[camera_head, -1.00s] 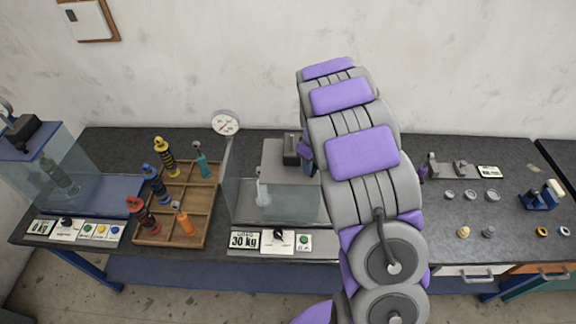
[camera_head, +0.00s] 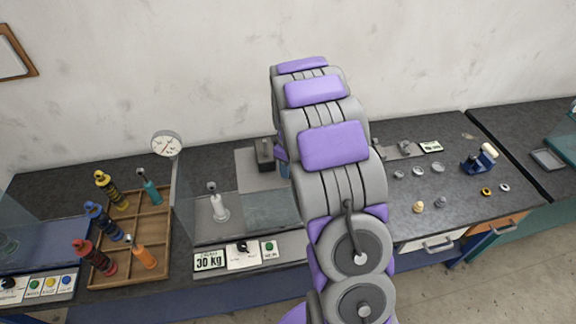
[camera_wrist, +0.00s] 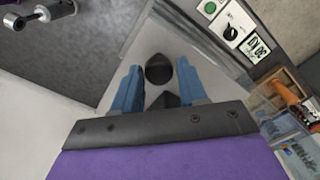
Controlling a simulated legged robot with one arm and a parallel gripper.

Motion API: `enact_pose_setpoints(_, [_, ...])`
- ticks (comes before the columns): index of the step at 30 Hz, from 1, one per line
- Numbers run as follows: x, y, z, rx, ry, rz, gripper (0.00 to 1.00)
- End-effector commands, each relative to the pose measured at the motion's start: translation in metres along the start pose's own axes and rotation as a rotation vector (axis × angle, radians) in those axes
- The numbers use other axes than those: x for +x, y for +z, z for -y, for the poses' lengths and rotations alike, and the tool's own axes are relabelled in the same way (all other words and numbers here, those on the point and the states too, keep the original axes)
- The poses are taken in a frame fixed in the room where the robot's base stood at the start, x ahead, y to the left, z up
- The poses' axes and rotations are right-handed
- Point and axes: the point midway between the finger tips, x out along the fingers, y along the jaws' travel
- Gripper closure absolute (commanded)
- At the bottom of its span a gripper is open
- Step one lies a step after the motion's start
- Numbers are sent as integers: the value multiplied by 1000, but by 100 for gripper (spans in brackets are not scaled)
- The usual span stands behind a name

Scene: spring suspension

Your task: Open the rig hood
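The rig with its see-through hood (camera_head: 240,208) stands in the middle of the bench, behind a panel with a 30 kg display (camera_head: 209,261). A pale damper (camera_head: 218,206) stands upright inside it. A grey block with a black part (camera_head: 265,155) rises at its back, partly behind my arm.
A wooden tray (camera_head: 128,270) with several coloured dampers lies left of the rig. A dial gauge (camera_head: 166,144) stands behind. Small rings and knobs lie on the bench at right, near a blue device (camera_head: 478,160). Another see-through enclosure (camera_head: 35,240) is at far left.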

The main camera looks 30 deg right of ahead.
Motion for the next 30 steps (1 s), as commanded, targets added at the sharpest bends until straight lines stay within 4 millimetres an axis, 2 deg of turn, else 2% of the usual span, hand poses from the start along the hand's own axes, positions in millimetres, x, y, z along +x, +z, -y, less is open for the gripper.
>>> enact_pose_setpoints(1, [0, 0, 0, 0, 0, -1, 53])
enact_pose_setpoints(5, [0, -1, -1, 0, 1, -1, 42])
enact_pose_setpoints(12, [-1, -2, -1, 0, 2, -2, 42])
enact_pose_setpoints(16, [-10, -2, -1, 0, 2, -3, 42])
enact_pose_setpoints(20, [-31, -2, -2, 1, 7, -6, 42])
enact_pose_setpoints(30, [-107, -4, -2, 0, 4, -6, 42])
